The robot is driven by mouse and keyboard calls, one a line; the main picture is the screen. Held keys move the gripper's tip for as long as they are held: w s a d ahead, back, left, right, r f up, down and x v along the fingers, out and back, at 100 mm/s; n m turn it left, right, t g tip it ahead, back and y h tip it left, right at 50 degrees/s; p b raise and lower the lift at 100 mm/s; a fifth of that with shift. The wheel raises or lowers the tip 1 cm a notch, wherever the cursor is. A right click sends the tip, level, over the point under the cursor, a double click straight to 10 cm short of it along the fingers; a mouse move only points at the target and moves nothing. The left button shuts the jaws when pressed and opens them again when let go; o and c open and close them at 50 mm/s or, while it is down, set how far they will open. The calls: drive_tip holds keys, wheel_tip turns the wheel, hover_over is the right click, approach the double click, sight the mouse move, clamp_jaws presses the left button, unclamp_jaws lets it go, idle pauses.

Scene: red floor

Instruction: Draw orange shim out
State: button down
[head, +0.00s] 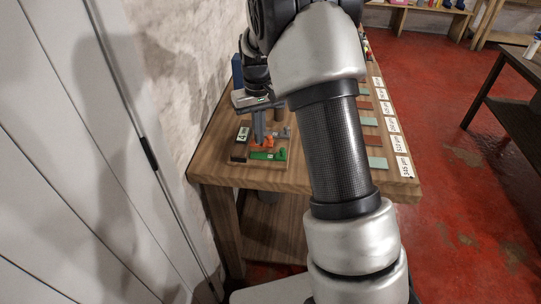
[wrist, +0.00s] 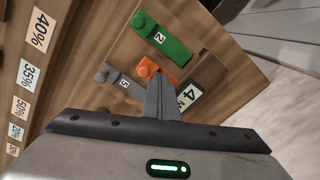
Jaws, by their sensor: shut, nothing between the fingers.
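The orange shim (wrist: 147,67) sits on a wooden board between a green piece marked 2 (wrist: 166,38) and a grey piece (wrist: 110,76). Its round knob shows, and my fingers hide part of its body. In the head view the orange shim (head: 267,143) is a small patch at the fingertips. My gripper (wrist: 159,80) points down with its fingers together, empty, right over or beside the shim. I cannot tell whether they touch. My gripper also shows in the head view (head: 259,141).
A dark block with a label 4 (head: 242,134) stands left of the shim in the head view. A white wall is close on the left. My arm hides the table's middle.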

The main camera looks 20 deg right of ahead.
sight(273, 144)
drive_tip(key=shift+s+f, duration=0.25)
drive_tip(key=shift+f, duration=0.35)
drive_tip(key=shift+s+d, duration=0.3)
drive_tip(key=shift+d, duration=0.4)
drive_tip(key=shift+s+d, duration=0.3)
drive_tip(key=shift+d, duration=0.35)
drive_tip(key=shift+s+d, duration=0.3)
drive_tip(key=shift+d, duration=0.4)
drive_tip(key=shift+w+a, duration=0.15)
drive_tip(key=shift+a, duration=0.15)
drive_tip(key=shift+w+r+p, duration=0.15)
drive_tip(key=shift+r+p, duration=1.15)
drive_tip(key=shift+r, duration=0.55)
drive_tip(key=shift+w+r+p, duration=0.1)
drive_tip(key=shift+r+p, duration=1.2)
drive_tip(key=shift+r, duration=0.55)
drive_tip(key=shift+r, duration=0.1)
